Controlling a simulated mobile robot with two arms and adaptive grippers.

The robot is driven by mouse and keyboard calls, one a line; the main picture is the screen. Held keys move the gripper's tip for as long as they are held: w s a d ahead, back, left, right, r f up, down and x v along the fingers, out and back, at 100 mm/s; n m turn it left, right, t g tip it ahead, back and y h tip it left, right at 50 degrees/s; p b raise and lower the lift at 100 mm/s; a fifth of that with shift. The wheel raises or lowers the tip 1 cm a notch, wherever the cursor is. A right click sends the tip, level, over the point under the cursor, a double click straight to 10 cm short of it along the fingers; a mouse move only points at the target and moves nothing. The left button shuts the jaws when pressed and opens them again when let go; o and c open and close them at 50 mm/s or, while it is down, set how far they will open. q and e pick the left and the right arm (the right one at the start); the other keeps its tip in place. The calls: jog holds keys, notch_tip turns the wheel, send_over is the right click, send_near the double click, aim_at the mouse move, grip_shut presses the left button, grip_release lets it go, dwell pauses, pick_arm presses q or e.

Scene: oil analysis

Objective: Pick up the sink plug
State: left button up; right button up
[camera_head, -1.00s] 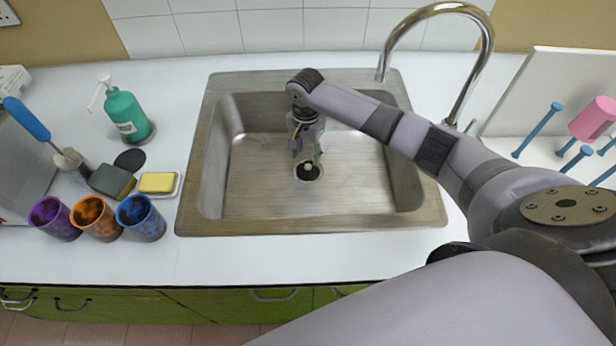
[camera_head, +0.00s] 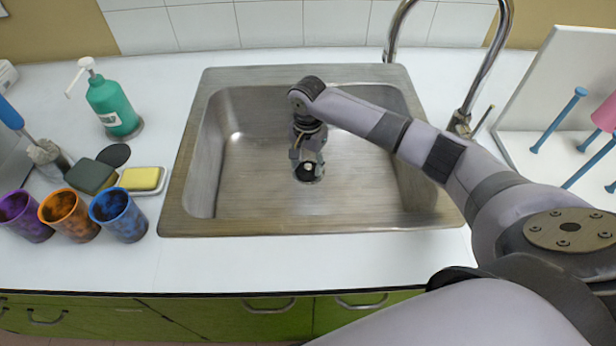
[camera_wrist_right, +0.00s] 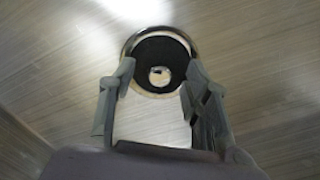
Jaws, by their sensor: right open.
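The sink plug (camera_head: 308,176) is a black disc with a small pale knob, at the round metal drain in the sink floor. In the right wrist view the plug (camera_wrist_right: 160,50) lies straight ahead, its knob between the fingertips in the picture. My right gripper (camera_head: 308,163) is inside the basin, pointing down over the plug, and partly hides it. Its two fingers are apart and empty, as the right wrist view (camera_wrist_right: 160,73) also shows. How far the tips are above the plug is hard to tell. My left gripper is not in view.
The steel sink (camera_head: 240,222) has raised walls around my right gripper. A curved tap (camera_head: 483,75) rises behind it at the right. Cups (camera_head: 118,215), a sponge (camera_head: 140,178) and a green soap bottle (camera_head: 112,105) stand left. A white peg rack (camera_head: 558,90) is right.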

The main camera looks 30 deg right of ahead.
jog(key=shift+r, duration=0.1)
grip_shut()
dwell(0.5)
